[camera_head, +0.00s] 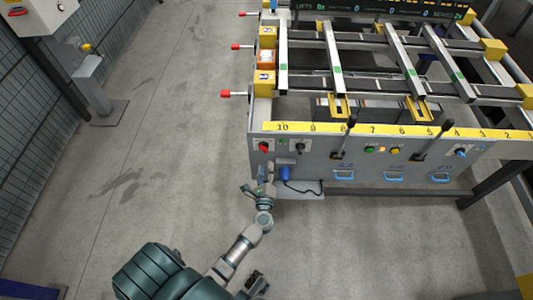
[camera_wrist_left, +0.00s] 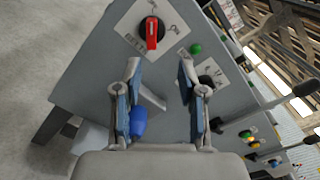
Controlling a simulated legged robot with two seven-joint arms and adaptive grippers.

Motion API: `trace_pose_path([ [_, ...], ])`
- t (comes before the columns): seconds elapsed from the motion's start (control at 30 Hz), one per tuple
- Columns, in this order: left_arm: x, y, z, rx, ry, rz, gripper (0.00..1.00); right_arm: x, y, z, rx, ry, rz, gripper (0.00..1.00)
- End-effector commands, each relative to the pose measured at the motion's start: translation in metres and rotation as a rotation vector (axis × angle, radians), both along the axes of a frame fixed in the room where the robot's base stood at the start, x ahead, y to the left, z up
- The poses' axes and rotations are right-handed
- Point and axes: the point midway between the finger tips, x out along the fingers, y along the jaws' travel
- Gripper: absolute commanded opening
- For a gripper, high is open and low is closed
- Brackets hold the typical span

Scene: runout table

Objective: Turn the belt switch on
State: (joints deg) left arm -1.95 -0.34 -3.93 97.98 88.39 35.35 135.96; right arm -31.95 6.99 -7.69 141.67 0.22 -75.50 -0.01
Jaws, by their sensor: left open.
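The belt switch is a red rotary knob (camera_wrist_left: 151,32) on a white plate marked BELT, on the grey panel in the left wrist view. In the head view the red knob (camera_head: 264,147) is at the left end of the table's front panel. Its handle looks upright in the left wrist view. My left gripper (camera_head: 259,181) is just below the knob in the head view. In the left wrist view its two blue-padded fingers (camera_wrist_left: 158,72) are apart with nothing between them, and the knob shows beyond their tips.
A green button (camera_wrist_left: 196,49) and a dark knob (camera_wrist_left: 206,82) are near the switch. A blue plug (camera_head: 285,173) with a dark cable sticks out below it. Black levers (camera_head: 346,136) stand to the right. The floor (camera_head: 170,180) on the left is clear.

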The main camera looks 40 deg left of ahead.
Motion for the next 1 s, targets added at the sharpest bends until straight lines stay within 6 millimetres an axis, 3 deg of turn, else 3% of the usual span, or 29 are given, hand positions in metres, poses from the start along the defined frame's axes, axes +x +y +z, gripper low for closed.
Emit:
trace_pose_path([
  [0.1,0.025,0.019,0.000,0.000,-0.001,0.001,0.41,-0.002,0.003,0.000,-0.003,0.008,-0.001,0.58],
  [0.3,0.053,0.038,-0.002,-0.002,0.000,0.000,0.41,0.002,0.002,0.000,0.003,-0.008,0.000,0.58],
  [0.5,0.064,0.040,0.000,0.004,0.001,-0.001,0.41,0.004,0.004,0.001,0.009,-0.021,0.001,0.58],
  [0.77,0.066,0.040,0.000,0.003,0.002,0.000,0.41,0.005,0.004,0.001,0.008,-0.023,0.001,0.58],
  [0.93,0.065,0.044,-0.001,0.000,0.002,0.000,0.01,0.005,0.001,0.001,0.001,-0.023,0.003,0.58],
  [1.0,0.065,0.045,-0.001,-0.001,-0.001,0.000,0.00,0.005,0.001,0.001,-0.001,-0.024,0.003,0.58],
])
